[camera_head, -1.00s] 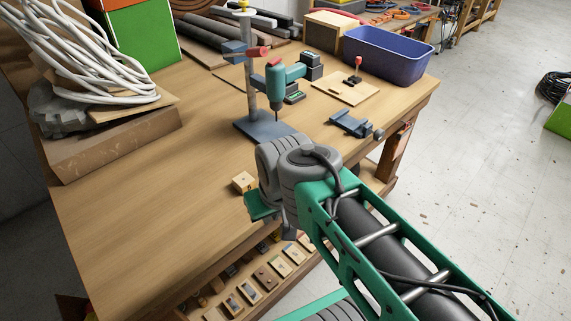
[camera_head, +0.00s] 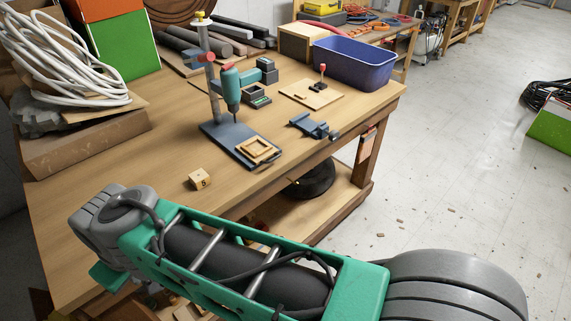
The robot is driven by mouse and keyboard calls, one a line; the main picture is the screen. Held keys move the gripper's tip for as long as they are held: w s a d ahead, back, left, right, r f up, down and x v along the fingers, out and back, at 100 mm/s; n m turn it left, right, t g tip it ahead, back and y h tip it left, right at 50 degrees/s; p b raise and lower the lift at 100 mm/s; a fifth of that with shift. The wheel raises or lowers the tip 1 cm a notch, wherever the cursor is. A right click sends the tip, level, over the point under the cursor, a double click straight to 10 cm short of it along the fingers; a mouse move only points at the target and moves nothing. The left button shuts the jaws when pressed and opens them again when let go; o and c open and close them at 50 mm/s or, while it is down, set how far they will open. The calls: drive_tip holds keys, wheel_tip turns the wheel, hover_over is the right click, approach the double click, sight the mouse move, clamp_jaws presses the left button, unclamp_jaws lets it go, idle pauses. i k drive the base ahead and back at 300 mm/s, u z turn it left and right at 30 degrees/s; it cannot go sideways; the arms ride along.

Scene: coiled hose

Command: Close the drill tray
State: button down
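The bench drill press (camera_head: 231,95) stands on the wooden workbench, its dark base plate (camera_head: 222,135) flat on the top. A small square wooden tray or frame (camera_head: 258,150) lies at the front end of that base. Below the bench's front edge, a few small wooden pieces (camera_head: 186,308) show at the bottom of the picture. My arm covers most of that area, so I cannot tell which of these is the drill tray or how far any tray is out. My gripper is not visible; my arm's grey joint (camera_head: 108,215) is over the bench's front left.
A small wooden block (camera_head: 200,179) sits near the front edge. A blue vise (camera_head: 313,126), a wooden board (camera_head: 311,94) and a blue bin (camera_head: 354,62) stand to the right. Coiled white hose (camera_head: 65,60) lies at the left. The floor to the right is mostly clear.

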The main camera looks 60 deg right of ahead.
sight(257, 150)
drive_tip(key=k, duration=0.5)
drive_tip(key=z, duration=0.7)
drive_tip(key=i, duration=0.5)
